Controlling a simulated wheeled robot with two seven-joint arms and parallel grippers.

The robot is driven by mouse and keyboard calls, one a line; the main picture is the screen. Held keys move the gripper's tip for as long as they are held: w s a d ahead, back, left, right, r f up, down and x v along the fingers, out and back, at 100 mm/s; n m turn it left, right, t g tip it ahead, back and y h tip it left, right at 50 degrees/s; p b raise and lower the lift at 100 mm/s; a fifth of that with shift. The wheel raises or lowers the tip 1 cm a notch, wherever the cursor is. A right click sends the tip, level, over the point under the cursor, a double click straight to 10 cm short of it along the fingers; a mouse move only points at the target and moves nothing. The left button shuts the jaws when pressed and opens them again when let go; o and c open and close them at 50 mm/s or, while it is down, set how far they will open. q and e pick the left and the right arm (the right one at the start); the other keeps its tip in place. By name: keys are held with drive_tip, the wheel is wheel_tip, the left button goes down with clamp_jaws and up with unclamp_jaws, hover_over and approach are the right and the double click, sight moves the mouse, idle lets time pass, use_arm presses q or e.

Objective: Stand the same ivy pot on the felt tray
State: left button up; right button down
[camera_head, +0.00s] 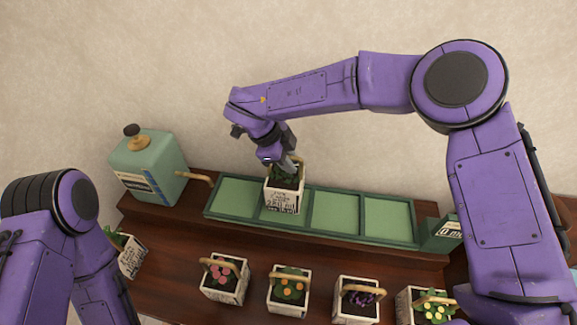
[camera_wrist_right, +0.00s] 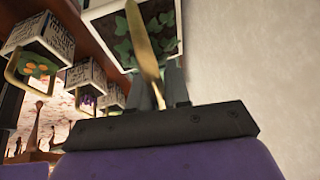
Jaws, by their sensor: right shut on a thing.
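The ivy pot (camera_head: 284,200) is a white, printed square planter with dark green leaves and a wooden handle. My right gripper (camera_head: 291,163) is shut on that handle from above. In the right wrist view the ivy leaves (camera_wrist_right: 125,48) and the handle (camera_wrist_right: 142,45) show between the fingers. The pot looks upright over the second compartment from the left of the green felt tray (camera_head: 335,212). I cannot tell whether its base touches the felt. My left arm comes in at the left, but its gripper is not in view.
A green canister (camera_head: 147,170) with a spout stands left of the tray. Several flower pots, such as the pink one (camera_head: 225,277) and the purple one (camera_head: 357,298), line the front. Another leafy pot (camera_head: 131,258) sits partly behind my left arm. The right compartments are empty.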

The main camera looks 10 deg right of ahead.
drive_tip(key=shift+f, duration=1.45)
drive_tip(key=c, duration=1.1)
unclamp_jaws()
drive_tip(key=shift+s, duration=0.1)
drive_tip(key=b+v, duration=0.1)
drive_tip(key=v, duration=1.1)
